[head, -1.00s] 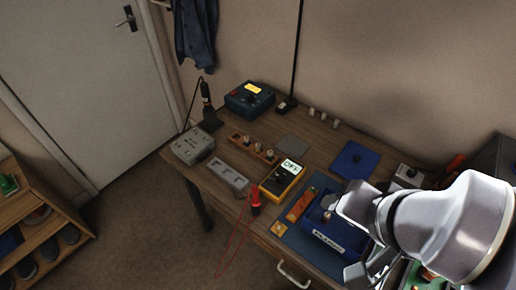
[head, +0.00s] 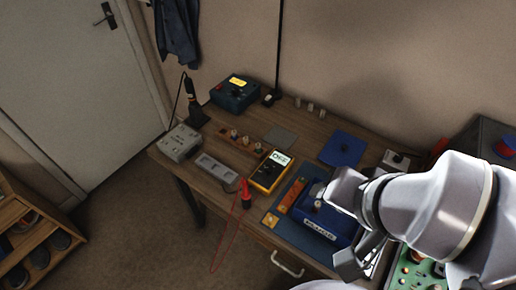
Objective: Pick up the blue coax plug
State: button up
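I cannot make out a blue coax plug. A blue bin (head: 322,236) with a white label that seems to read "PLUGS" stands on a dark blue mat near the table's front edge.
A yellow multimeter (head: 270,172) and a red probe (head: 246,196) are left of the bin. An orange strip (head: 292,195) lies beside it. A blue pad (head: 343,149) lies behind, and a green circuit board (head: 418,271) at right front.

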aim_at(234, 133)
jog(key=j+z, duration=0.1)
jog(key=j, duration=0.85)
jog(key=k+j+z, duration=0.15)
jog(key=j, duration=0.75)
jog(key=i+j, duration=0.15)
jog(key=i, duration=0.25)
jog(key=i+j+z, duration=0.15)
jog(key=i, duration=0.25)
